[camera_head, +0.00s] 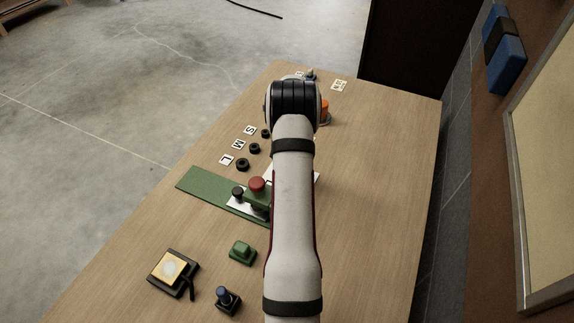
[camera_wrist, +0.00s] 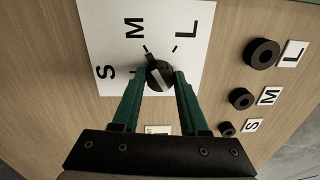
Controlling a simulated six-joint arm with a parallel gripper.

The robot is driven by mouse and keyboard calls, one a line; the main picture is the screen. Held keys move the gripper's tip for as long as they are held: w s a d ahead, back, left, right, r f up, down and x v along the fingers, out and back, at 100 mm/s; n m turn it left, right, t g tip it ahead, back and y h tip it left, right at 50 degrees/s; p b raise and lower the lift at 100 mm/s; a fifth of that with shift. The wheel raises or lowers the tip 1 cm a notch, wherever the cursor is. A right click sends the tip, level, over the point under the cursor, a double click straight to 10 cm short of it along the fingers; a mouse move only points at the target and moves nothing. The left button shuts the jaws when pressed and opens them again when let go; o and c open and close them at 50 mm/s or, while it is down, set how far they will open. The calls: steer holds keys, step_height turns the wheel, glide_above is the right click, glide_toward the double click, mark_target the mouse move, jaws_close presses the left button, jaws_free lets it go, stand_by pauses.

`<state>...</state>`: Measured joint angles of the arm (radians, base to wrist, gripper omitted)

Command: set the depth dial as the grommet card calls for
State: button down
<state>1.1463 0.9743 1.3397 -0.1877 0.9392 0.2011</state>
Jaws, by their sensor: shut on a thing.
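The depth dial (camera_wrist: 159,76) is a black knob with a pale stripe, on a white plate (camera_wrist: 186,16) marked S, M and L with tick lines. The stripe's upper end leans toward the M tick; the exact setting is hard to tell. My gripper (camera_wrist: 160,78) is shut on the knob with its green fingers on either side. In the head view my arm hides the dial and most of the plate. A small card (camera_wrist: 158,129) lies beyond the dial between my fingers, its print unreadable. Another printed card (camera_head: 339,85) lies at the table's far end, too small to read.
Black rings lie beside S, M and L cards (camera_head: 238,145), largest at L. A green mat (camera_head: 205,190) holds a press with a red knob (camera_head: 257,184). A yellow-topped device (camera_head: 173,270), green block (camera_head: 242,252) and dark knob (camera_head: 226,299) stand nearer. The table's right side is clear.

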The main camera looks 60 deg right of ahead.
steer(key=shift+c, duration=2.2)
jaws_free()
step_height(320, 180, up, 16)
steer(key=shift+s, duration=0.4)
steer(key=shift+f, duration=0.1)
